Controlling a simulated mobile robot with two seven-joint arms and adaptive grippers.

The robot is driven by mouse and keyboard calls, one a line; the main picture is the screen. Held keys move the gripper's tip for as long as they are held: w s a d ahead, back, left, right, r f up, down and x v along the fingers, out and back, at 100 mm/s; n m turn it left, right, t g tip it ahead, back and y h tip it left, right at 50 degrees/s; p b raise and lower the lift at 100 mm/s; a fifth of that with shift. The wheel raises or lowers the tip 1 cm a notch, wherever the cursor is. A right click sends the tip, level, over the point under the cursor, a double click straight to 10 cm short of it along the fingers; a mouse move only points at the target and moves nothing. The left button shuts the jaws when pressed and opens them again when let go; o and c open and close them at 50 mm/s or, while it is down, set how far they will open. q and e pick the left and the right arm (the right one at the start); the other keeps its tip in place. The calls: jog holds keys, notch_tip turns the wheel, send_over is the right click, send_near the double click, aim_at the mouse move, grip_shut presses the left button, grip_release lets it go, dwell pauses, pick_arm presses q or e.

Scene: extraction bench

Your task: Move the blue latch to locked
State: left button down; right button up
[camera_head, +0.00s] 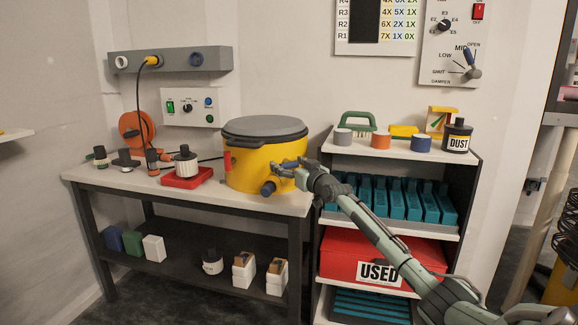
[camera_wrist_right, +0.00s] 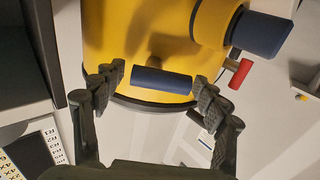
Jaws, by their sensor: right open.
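The yellow drum (camera_head: 253,150) with a grey lid stands at the right end of the workbench. The blue latch (camera_wrist_right: 162,80) is a short dark blue bar on a stem on the drum's side, lying roughly crosswise in the right wrist view. My right gripper (camera_head: 286,170) is at the drum's front right; it also shows in the right wrist view (camera_wrist_right: 157,86). It is open, with one finger on each side of the latch's ends, not closed on it. In the head view the fingers largely hide the latch. My left gripper is not in view.
A blue-capped port (camera_wrist_right: 262,34) sticks out of the drum close to the latch, with a red latch (camera_wrist_right: 240,74) beside it. A red tray (camera_head: 187,178) is to the left on the bench. A shelf unit (camera_head: 395,152) with cans stands right of the drum.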

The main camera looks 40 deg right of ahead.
jog(key=c, duration=1.2)
jog(key=shift+o, duration=0.2)
